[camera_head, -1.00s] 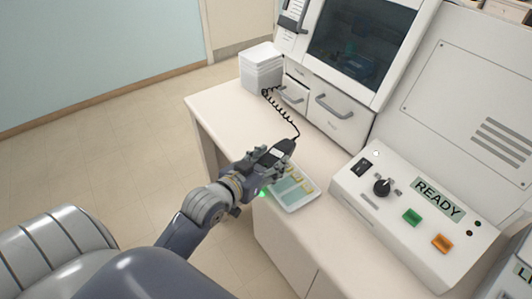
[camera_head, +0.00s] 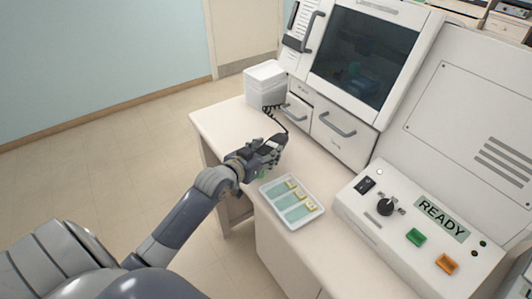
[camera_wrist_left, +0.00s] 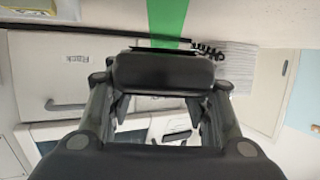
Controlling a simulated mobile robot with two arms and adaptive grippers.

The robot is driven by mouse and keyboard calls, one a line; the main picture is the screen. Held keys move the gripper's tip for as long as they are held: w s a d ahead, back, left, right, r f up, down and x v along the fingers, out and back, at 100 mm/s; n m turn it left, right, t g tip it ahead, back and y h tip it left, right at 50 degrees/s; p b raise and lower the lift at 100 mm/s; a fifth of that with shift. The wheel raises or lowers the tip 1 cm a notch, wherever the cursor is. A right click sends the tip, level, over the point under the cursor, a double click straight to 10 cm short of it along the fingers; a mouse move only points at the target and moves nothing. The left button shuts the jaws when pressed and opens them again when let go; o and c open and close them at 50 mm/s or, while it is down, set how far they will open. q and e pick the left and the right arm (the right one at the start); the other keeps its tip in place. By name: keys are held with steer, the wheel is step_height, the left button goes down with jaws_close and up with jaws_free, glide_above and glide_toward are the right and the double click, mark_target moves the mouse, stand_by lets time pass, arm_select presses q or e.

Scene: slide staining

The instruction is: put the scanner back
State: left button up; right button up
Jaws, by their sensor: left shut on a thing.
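The scanner (camera_head: 277,140) is a dark handheld unit with a black coiled cord (camera_head: 272,110) running up toward the white stack at the back of the counter. My left gripper (camera_head: 264,151) is shut on it and holds it above the counter's left edge, behind the slide tray. In the left wrist view the scanner (camera_wrist_left: 165,72) shows as a dark block between the fingers, with a green strip above it. The scanner's holder cannot be made out with certainty. My right gripper is not in view.
A white tray (camera_head: 309,218) with slides lies on the counter (camera_head: 222,120). A control box with a READY label (camera_head: 442,217) stands at right. A white box stack (camera_head: 265,84) stands at the back left, beside the drawers (camera_head: 341,137) and dark-windowed cabinet. Counter between is clear.

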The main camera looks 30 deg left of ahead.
mark_target(266, 154)
arm_select(q)
steer(key=shift+w+a+f, duration=0.1)
steer(key=shift+w+a, duration=0.2)
steer(key=shift+w, duration=0.2)
steer(key=shift+w+a+f, duration=0.1)
steer(key=shift+w+a, duration=0.15)
steer(key=shift+w, duration=0.2)
step_height(266, 154, down, 3)
steer(key=shift+s+r+p, duration=0.1)
steer(key=shift+r+p, duration=0.05)
steer(key=shift+p, duration=0.45)
steer(key=shift+f, duration=0.3)
steer(key=shift+f, duration=0.1)
steer(key=o, duration=1.2)
steer(key=shift+c, duration=0.2)
steer(key=shift+s, duration=0.15)
steer(key=b+v, duration=0.1)
steer(key=v, duration=1)
steer(key=shift+s+r+b, duration=0.3)
steer(key=shift+s+b, duration=0.05)
